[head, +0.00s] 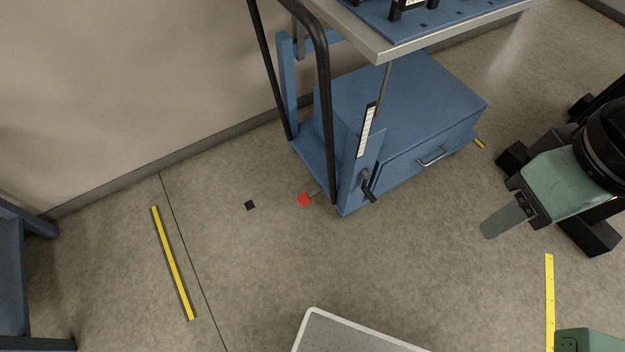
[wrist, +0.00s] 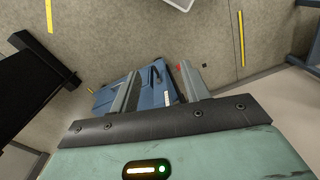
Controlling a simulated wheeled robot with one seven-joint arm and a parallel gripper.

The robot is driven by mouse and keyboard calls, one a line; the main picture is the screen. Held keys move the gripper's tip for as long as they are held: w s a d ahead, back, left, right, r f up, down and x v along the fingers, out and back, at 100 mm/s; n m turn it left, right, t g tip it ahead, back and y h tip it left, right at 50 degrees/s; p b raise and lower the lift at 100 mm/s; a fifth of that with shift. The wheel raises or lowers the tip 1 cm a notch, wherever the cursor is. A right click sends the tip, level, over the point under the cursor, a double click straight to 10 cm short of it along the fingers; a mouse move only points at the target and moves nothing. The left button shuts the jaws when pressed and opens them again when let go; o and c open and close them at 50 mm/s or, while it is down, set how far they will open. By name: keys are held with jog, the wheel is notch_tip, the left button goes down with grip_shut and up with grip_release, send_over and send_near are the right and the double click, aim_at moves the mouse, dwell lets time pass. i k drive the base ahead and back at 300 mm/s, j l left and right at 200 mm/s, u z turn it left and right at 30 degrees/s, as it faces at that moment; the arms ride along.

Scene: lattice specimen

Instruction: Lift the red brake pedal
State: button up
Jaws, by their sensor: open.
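The red brake pedal (head: 304,200) is a small red pad low at the left end of the blue cart, on a thin bar near the floor. In the wrist view a bit of red (wrist: 179,67) shows beside the right finger, which partly covers it. My gripper (head: 494,222) is at the right in the head view, well apart from the pedal. In the wrist view its two grey fingers (wrist: 160,68) are spread with nothing between them; the blue cart shows beyond.
The blue cart (head: 405,105) has a grey-edged top, a black handle (head: 322,80) and a drawer. A small black square (head: 250,205) lies left of the pedal. A white-rimmed panel (head: 350,335) is at the bottom. Floor left of the cart is mostly clear, with a yellow strip (head: 172,262).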

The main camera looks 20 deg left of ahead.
aim_at(303, 198)
jog(key=i+j+u, duration=0.15)
jog(key=j, duration=0.2)
jog(key=j+u, duration=0.1)
jog(key=j, duration=0.3)
jog(key=i+j+u, duration=0.3)
jog(key=j, duration=0.35)
jog(key=i, duration=0.05)
